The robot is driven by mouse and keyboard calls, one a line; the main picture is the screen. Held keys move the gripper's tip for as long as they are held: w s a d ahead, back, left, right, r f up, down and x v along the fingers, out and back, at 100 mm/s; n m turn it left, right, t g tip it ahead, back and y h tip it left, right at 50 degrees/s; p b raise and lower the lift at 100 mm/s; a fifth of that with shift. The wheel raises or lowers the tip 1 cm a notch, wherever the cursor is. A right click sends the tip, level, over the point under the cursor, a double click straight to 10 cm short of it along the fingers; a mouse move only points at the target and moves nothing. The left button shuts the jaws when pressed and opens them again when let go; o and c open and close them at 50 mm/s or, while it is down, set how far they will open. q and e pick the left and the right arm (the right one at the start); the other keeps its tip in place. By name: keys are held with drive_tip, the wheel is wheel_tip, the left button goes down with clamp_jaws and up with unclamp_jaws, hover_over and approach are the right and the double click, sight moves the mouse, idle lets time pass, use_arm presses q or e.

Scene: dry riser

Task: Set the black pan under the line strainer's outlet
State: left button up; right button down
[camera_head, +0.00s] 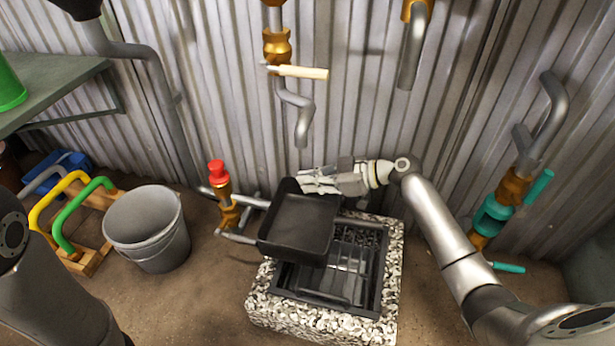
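The black pan (301,222) is a square, shallow, empty tray over the back left part of the floor drain. My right gripper (318,183) comes in from the right and is shut on the pan's back rim. The pan appears to be held above the grate, slightly tilted. Behind it, a brass fitting with a cream handle (277,48) feeds a bent grey pipe (303,128) whose open end points down above the pan's back edge. Another downward grey pipe (412,55) hangs at upper right. I cannot tell which is the strainer's outlet. My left gripper is out of view.
The drain has a speckled stone surround (318,325) and a dark grate (350,262). A red-capped brass valve (219,185) with low pipes stands close left of the pan. A grey bucket (148,228) stands farther left. Teal-handled brass fittings (495,213) are at right.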

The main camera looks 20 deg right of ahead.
sight(311, 202)
drive_tip(key=shift+s+f+b, duration=0.1)
drive_tip(key=shift+f+b, duration=0.4)
drive_tip(key=shift+f, duration=0.3)
drive_tip(key=shift+f+b, duration=1.7)
drive_tip(key=shift+f, duration=0.7)
drive_tip(key=shift+f+b, duration=0.5)
drive_tip(key=shift+f, duration=0.05)
drive_tip(key=c, duration=2.1)
unclamp_jaws()
drive_tip(key=o, duration=0.5)
drive_tip(key=shift+o, duration=0.2)
drive_tip(key=v, duration=1.2)
